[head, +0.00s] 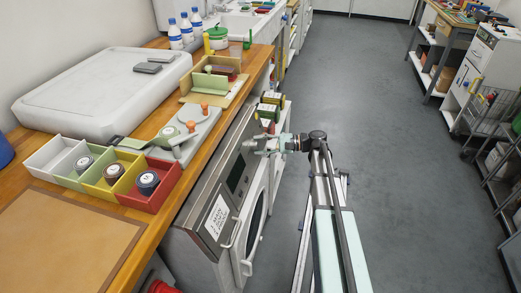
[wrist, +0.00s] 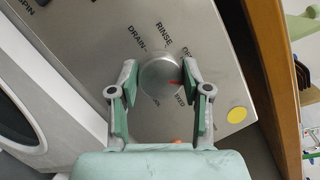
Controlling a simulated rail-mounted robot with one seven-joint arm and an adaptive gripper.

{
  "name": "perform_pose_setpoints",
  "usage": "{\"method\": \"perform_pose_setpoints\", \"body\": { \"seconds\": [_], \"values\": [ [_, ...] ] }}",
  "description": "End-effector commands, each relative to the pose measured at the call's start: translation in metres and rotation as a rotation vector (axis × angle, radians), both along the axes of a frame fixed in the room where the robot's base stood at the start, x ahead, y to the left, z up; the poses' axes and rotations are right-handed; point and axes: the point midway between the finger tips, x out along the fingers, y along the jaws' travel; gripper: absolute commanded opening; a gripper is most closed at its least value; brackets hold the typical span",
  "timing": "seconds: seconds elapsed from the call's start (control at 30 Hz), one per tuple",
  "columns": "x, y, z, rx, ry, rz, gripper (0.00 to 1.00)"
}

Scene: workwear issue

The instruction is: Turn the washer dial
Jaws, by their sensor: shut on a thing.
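The washer's steel control panel (wrist: 85,50) fills much of the wrist view. On it is a round metal dial (wrist: 158,76) with a red mark on its right side. Printed words, among them DRAIN, RINSE and SPIN, stand on the panel; other words are partly hidden. My gripper (wrist: 156,88) is closed on the dial, one finger at each side. In the head view the washer (head: 203,204) stands under the counter, and my gripper (head: 254,145) is at the far end of its panel. The dial cannot be made out there.
The wooden counter (head: 162,190) runs along the left, with coloured bins (head: 101,174) and a grey board with orange knobs on it. The washer's door handle (head: 253,247) sticks out near my arm. The grey floor (head: 375,130) to the right is clear.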

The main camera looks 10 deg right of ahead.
Motion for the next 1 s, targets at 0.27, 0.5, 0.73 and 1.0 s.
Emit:
{"method": "perform_pose_setpoints", "body": {
  "seconds": [0.27, 0.5, 0.73, 1.0],
  "values": [
    [0.0011, 0.0007, -0.0026, -0.117, -0.225, 0.081, 0.13],
    [0.0008, 0.0007, -0.0023, -0.209, -0.403, 0.146, 0.13],
    [0.0009, 0.0005, -0.0015, -0.275, -0.529, 0.189, 0.13],
    [0.0007, 0.0004, -0.0010, -0.314, -0.604, 0.217, 0.13]
  ]
}}
